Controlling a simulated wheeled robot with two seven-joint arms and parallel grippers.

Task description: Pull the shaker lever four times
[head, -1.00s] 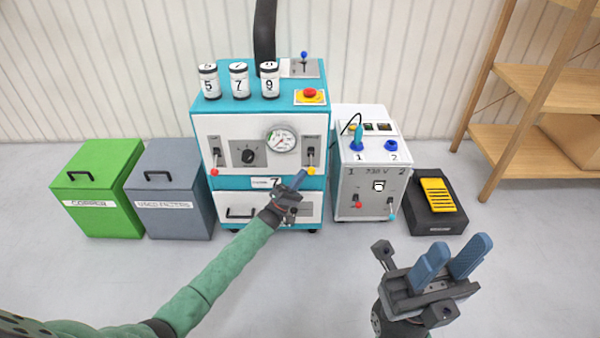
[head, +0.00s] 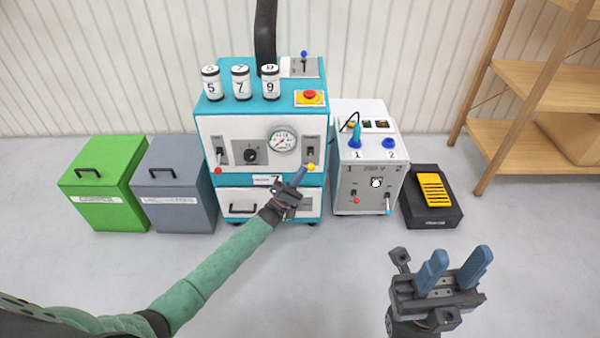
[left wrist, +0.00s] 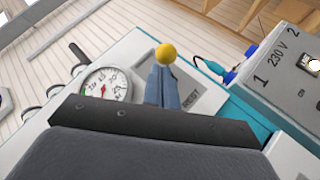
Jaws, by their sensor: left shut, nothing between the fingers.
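The teal and white cabinet (head: 206,135) has a lever with a yellow knob (head: 311,167) at the right of its front panel. The lever hangs downward. I cannot read its label in the head view. My left gripper (head: 301,173) is shut and empty, with its blue fingertips right at the yellow knob. In the left wrist view the knob (left wrist: 165,54) shows just beyond the closed fingertips (left wrist: 163,75); I cannot tell whether they touch. My right gripper (head: 455,268) is open and empty above the floor at front right.
A red-knobbed lever (head: 218,171), a dial gauge (head: 282,141) and a drawer (head: 240,208) share the cabinet front. Numbered jars (head: 240,83) and a red button (head: 309,95) are on top. A grey 230 V box (head: 346,180) stands close on the right, green and grey bins (head: 90,200) on the left.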

